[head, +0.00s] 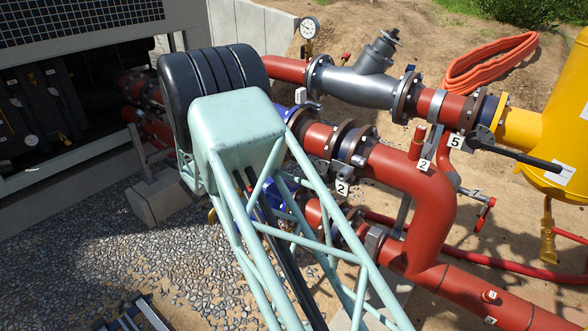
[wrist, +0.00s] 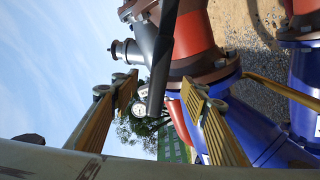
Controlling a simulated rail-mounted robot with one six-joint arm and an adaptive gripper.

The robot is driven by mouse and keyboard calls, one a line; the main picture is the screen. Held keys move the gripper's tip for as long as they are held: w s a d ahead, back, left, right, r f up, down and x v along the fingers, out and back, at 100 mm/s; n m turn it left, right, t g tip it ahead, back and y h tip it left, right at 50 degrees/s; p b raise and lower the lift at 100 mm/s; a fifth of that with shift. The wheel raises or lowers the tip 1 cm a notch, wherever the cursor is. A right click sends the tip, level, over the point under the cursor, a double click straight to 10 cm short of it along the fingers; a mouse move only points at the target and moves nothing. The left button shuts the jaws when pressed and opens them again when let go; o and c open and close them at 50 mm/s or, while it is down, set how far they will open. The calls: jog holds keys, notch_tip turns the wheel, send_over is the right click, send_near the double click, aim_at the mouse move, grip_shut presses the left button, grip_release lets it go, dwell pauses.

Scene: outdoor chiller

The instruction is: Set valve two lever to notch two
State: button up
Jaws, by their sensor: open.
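In the wrist view my gripper (wrist: 158,92) is open, with one ribbed yellow finger on each side of a dark lever (wrist: 165,50). The lever runs down from the top edge and its end lies between the fingers in the picture; I cannot tell whether they touch. A blue valve body (wrist: 245,130) with a dark flange is at the right. In the head view, a white tag 2 (head: 342,188) hangs by the red pipe, and parts of blue valves (head: 299,97) show around my arm. My gripper and this lever are hidden there. No notch marks are readable.
Head view: a black lever (head: 530,158) by tag 5 (head: 454,141) sticks out to the right. A red-handled small valve (head: 484,213), a grey strainer (head: 360,82) and a yellow vessel (head: 566,120) stand nearby. Gravel (head: 130,240) lies open at the lower left.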

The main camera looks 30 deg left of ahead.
jog(key=shift+o, duration=0.3)
jog(key=shift+s, duration=0.1)
jog(key=s+p, duration=0.2)
jog(key=s, duration=0.4)
jog(key=shift+s+a, duration=0.25)
jog(key=shift+s, duration=0.15)
jog(key=shift+s, duration=0.2)
dwell(0.4)
jog(key=s, duration=1.1)
jog(key=shift+s+a, duration=0.3)
jog(key=shift+a, duration=0.15)
jog(key=shift+w, duration=0.1)
